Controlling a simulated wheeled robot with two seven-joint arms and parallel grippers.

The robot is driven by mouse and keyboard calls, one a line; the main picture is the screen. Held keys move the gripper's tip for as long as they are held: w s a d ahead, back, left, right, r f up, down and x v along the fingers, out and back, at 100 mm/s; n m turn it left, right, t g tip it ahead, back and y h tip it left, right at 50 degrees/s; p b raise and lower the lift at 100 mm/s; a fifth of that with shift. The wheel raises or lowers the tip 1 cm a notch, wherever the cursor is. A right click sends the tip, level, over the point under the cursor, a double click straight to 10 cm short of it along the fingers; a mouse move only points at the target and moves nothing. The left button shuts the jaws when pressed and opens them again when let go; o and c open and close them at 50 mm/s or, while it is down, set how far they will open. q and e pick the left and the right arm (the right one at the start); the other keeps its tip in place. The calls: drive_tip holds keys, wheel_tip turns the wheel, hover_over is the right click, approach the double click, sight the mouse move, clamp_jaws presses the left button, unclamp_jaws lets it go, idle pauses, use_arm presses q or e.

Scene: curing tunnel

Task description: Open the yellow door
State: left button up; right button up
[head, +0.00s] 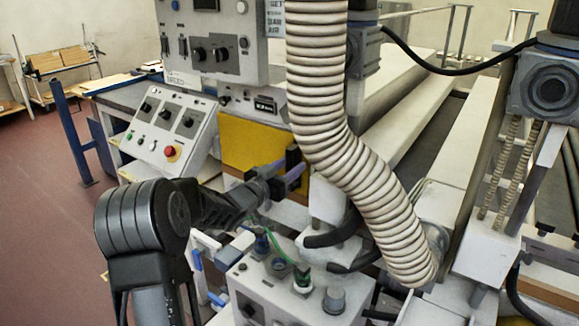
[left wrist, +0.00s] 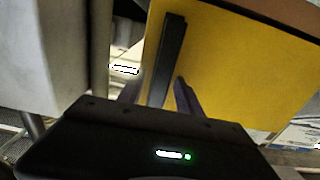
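The yellow door (head: 243,143) is a flat panel low on the machine front in the head view and looks shut. It fills much of the left wrist view (left wrist: 240,75). Its upright black bar handle (left wrist: 172,60) stands out from the panel; in the head view the handle (head: 293,158) is partly hidden by my gripper. My left gripper (head: 284,174) is at the handle. In the left wrist view its fingers (left wrist: 158,94) are apart, one on each side of the bar, with a small gap showing. My right gripper is not in view.
A sloped control panel (head: 170,130) with a red button stands left of the door. A thick ribbed hose (head: 340,140) hangs close on the right. A grey control box (head: 290,290) with knobs and green wires lies below my left forearm. Open floor (head: 50,200) is at left.

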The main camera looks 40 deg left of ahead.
use_arm(q)
clamp_jaws()
idle(1.3)
